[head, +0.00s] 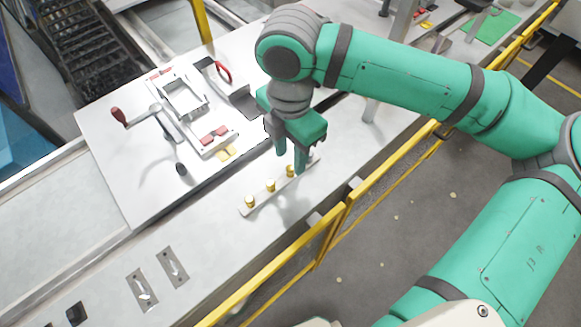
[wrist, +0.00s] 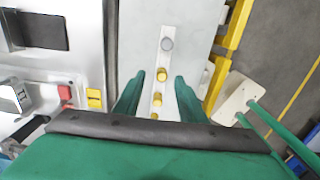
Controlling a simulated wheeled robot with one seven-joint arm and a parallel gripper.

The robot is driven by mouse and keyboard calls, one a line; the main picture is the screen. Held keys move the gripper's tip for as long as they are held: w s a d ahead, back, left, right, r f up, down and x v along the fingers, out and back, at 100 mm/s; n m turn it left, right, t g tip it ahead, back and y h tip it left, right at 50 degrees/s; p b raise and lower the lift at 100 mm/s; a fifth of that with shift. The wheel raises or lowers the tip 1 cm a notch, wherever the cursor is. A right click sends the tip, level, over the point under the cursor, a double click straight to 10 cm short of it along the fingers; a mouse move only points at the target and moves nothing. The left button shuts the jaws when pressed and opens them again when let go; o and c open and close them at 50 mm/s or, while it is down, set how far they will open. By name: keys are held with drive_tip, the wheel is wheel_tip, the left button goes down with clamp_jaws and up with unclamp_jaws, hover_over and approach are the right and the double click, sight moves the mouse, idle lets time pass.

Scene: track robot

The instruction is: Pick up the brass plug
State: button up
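Several brass plugs stand upright in a row on a pale narrow strip (head: 261,198). In the head view one plug (head: 250,202) is at the near left end, another (head: 270,186) in the middle and a third (head: 290,171) by my gripper (head: 290,163). My gripper points down, open and empty, over the right part of the strip. In the wrist view the strip runs between my two fingers (wrist: 160,76). The brass plug (wrist: 162,75) farthest up that view lies between the fingertips; whether they touch it cannot be told. A grey round piece (wrist: 167,44) sits beyond it on the strip.
A yellow rail (head: 345,205) runs along the bench edge. The bench surface left of the strip is mostly clear, with slotted plates (head: 173,267).

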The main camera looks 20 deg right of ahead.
sight(292, 167)
drive_tip(key=shift+s+d+f, duration=0.1)
drive_tip(key=shift+s+f, duration=0.05)
drive_tip(key=shift+f, duration=1.7)
drive_tip(key=shift+s, duration=0.1)
clamp_jaws()
drive_tip(key=shift+r, duration=0.15)
drive_tip(key=shift+r, duration=0.5)
wheel_tip(292, 167, up, 2)
drive_tip(key=shift+r, duration=0.2)
drive_tip(key=s+d+r, duration=0.6)
drive_tip(key=s+r, duration=0.3)
drive_tip(key=s, duration=0.3)
drive_tip(key=shift+s+r, duration=0.2)
drive_tip(key=shift+s, duration=0.1)
